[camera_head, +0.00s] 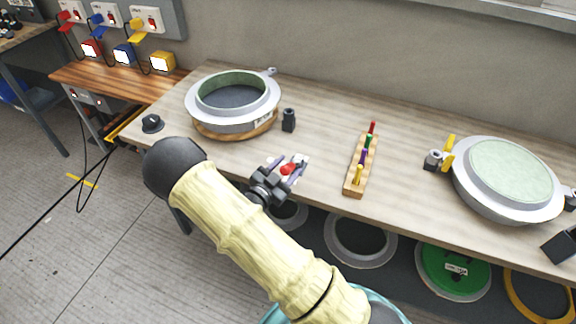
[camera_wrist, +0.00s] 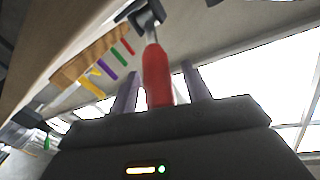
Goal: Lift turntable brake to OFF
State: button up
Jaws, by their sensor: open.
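A red lever handle (camera_head: 288,168) shows at the bench's front edge, between my gripper's fingers. In the wrist view the red handle (camera_wrist: 157,74) stands between the two fingers, on a thin rod from a dark block (camera_wrist: 147,16). My gripper (camera_head: 290,168) is open around the handle; its fingers also show in the wrist view (camera_wrist: 160,85), with gaps beside the handle. I take this handle for the brake, but no OFF mark is legible. A round wooden turntable (camera_head: 238,134) carries a grey mould ring (camera_head: 204,117) with a green inside, behind and left of my gripper.
A black block (camera_head: 289,120) stands right of the turntable, and a black knob (camera_head: 152,123) left of it. A wooden rack (camera_head: 354,189) with several coloured pegs lies right of my gripper. A pale round mould (camera_head: 508,172) sits at the far right. Mould rings hang below the bench front.

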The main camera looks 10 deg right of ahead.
jog(key=shift+d, duration=0.4)
jog(key=shift+w, duration=0.1)
grip_shut()
